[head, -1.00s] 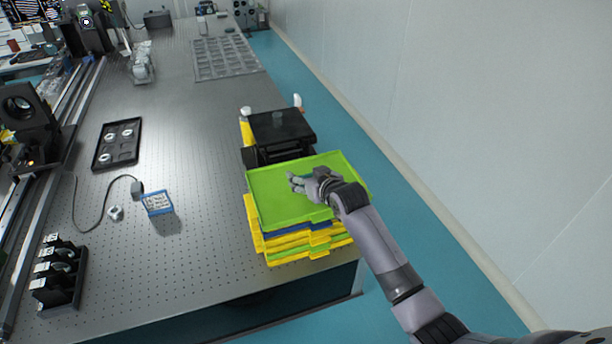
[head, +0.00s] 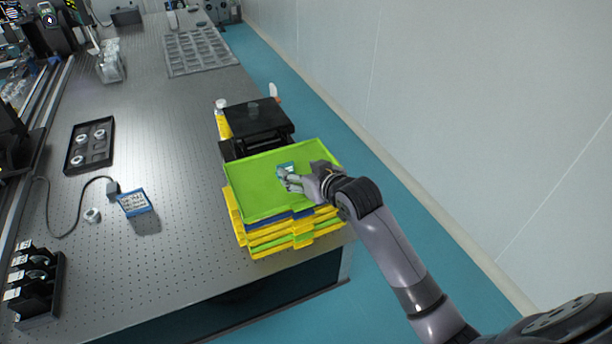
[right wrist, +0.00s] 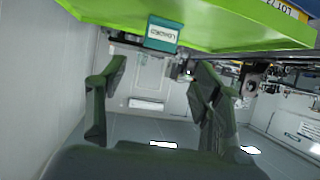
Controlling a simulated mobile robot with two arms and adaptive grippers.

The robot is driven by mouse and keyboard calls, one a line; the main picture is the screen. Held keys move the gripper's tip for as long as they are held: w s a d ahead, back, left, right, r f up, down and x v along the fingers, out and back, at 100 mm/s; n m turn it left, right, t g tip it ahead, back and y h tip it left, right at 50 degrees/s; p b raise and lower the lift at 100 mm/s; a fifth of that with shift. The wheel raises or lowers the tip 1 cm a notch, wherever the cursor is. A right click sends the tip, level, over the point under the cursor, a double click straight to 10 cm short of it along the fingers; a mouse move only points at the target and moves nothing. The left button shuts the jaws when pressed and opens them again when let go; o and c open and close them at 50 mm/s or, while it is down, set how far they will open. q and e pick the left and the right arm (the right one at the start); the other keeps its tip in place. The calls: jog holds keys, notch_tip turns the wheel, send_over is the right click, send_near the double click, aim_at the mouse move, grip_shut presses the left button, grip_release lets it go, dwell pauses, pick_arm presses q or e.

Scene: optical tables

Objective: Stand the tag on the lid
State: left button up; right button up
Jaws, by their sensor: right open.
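The green lid (head: 255,190) lies on top of a stack of coloured trays at the table's near right corner. The tag (head: 285,168), small and teal with a pale label, is on the lid and appears to stand upright. In the right wrist view the tag (right wrist: 163,35) shows its label against the green lid (right wrist: 235,28). My right gripper (head: 291,183) is over the lid, just in front of the tag. Its fingers (right wrist: 158,70) are spread, with nothing between them, and the tag is beyond the tips. My left gripper is not in view.
Yellow, blue and green trays (head: 285,238) are stacked under the lid. A black platform (head: 258,118) stands just behind. A blue-edged box (head: 134,202), a cable and a black tray (head: 90,145) lie to the left on the perforated table (head: 180,170). A wall is at right.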

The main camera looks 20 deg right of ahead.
jog(key=shift+v, duration=1.2)
jog(key=s+a+f+g+h, duration=0.1)
jog(key=s+f+g, duration=0.3)
jog(key=s, duration=0.7)
jog(key=s+f+g, duration=0.2)
jog(key=s+f, duration=0.4)
jog(key=s, duration=0.5)
jog(key=s+a+f+g+h, duration=0.1)
jog(key=s+f+g, duration=0.3)
jog(key=s, duration=0.6)
notch_tip(320, 180, down, 30)
jog(key=s+b, duration=0.1)
jog(key=b, duration=0.3)
jog(key=s+d+f+g+b, duration=0.1)
jog(key=s+d+f+b, duration=0.1)
jog(key=s+f, duration=1.5)
notch_tip(320, 180, down, 3)
jog(key=shift+d+r+n+g, duration=0.15)
jog(key=shift+d+n+g, duration=0.15)
jog(key=shift+d, duration=0.3)
